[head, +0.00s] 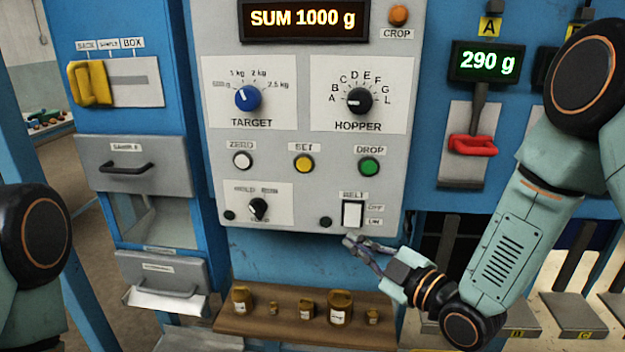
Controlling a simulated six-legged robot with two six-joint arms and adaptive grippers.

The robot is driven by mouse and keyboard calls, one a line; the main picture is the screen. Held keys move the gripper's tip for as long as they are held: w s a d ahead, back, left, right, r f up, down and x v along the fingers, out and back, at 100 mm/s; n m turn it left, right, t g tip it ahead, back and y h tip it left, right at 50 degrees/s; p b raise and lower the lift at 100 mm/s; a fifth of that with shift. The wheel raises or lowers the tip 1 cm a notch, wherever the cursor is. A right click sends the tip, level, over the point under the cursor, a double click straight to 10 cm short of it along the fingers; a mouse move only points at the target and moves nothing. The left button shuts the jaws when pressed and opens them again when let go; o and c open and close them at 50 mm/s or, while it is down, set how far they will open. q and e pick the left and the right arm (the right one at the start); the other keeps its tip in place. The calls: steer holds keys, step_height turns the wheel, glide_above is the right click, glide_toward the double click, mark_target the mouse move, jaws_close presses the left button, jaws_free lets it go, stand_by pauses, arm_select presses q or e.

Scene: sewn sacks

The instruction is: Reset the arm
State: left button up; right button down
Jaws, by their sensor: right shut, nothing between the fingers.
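My right arm comes in from the right in the head view. Its gripper (362,252) is just below the grey control panel (300,190), near the white belt rocker switch (352,213). The gripper is shut, with nothing between its fingers, and looks apart from the switch. My left arm (36,245) shows only as a link at the left edge; its gripper is out of view.
A wooden shelf (290,325) with several brass weights stands below the panel. The panel has TARGET (247,97) and HOPPER (359,100) knobs. A red handle (472,146) is at right, a yellow handle (90,83) and grey drawers (130,162) at left.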

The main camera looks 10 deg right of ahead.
steer(key=s+d+f+m+g+h+b, duration=0.15)
steer(key=s+f+m, duration=0.25)
steer(key=f, duration=0.4)
steer(key=s+d+f+m+g+h+b, duration=0.1)
steer(key=s+f+m+g+h+b, duration=0.15)
steer(key=f, duration=0.45)
steer(key=s+d+f+m+g+h+b, duration=0.1)
steer(key=s+f+m+g+h, duration=0.15)
steer(key=s+f+m, duration=0.4)
steer(key=s+d+f+m+g+h+b, duration=0.2)
steer(key=s+f+g+b, duration=0.7)
steer(key=s+f, duration=1.4)
step_height(320, 180, down, 2)
steer(key=b, duration=0.4)
steer(key=shift+d+m, duration=0.25)
steer(key=shift+m, duration=0.05)
steer(key=shift+f, duration=0.1)
